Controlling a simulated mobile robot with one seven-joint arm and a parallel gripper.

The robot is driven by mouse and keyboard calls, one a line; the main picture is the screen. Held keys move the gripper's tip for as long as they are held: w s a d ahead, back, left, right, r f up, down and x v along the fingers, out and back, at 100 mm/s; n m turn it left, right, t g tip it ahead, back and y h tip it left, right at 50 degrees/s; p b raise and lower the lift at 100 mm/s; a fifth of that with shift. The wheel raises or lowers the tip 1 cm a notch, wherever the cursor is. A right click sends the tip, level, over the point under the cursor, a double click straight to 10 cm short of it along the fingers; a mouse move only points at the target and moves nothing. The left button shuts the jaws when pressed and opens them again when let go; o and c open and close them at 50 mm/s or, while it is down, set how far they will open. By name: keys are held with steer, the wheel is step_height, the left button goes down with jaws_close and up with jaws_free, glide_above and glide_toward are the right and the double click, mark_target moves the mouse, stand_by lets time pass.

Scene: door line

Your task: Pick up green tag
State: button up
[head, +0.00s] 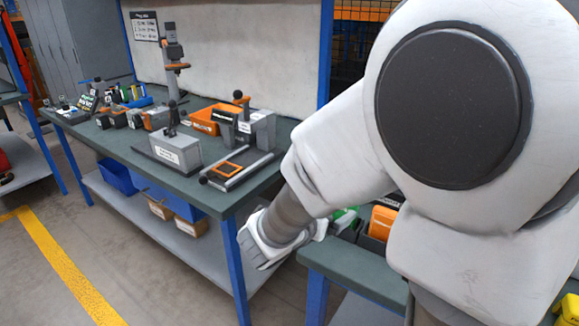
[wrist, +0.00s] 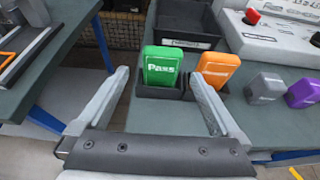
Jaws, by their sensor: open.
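The green tag (wrist: 160,67) stands upright in a dark holder on a bench in the wrist view, with "Pass" on its face. My gripper (wrist: 162,75) is open. Its two fingers point toward the tag, with the left finger to the left of it and the right finger close to the orange tag on the right. The fingers do not touch the green tag as far as I can see. In the head view a bit of green shows behind my arm, largely hidden.
An orange tag (wrist: 217,68) stands right beside the green one. Grey (wrist: 265,88) and purple (wrist: 303,93) tags stand farther right. A black bin (wrist: 185,24) and a control box (wrist: 270,30) with a red button are behind. Another workbench (head: 200,185) holds fixtures.

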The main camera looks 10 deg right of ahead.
steer(key=x, duration=0.2)
steer(key=b+x, duration=0.1)
steer(key=x, duration=0.2)
steer(key=b+x, duration=0.1)
steer(key=x, duration=0.2)
steer(key=shift+s+d+f, duration=0.1)
steer(key=shift+d+f, duration=0.1)
steer(key=shift+f, duration=0.3)
steer(key=shift+w+d+f, duration=0.1)
steer(key=shift+w+d, duration=0.15)
steer(key=shift+w, duration=0.05)
steer(key=c, duration=1.3)
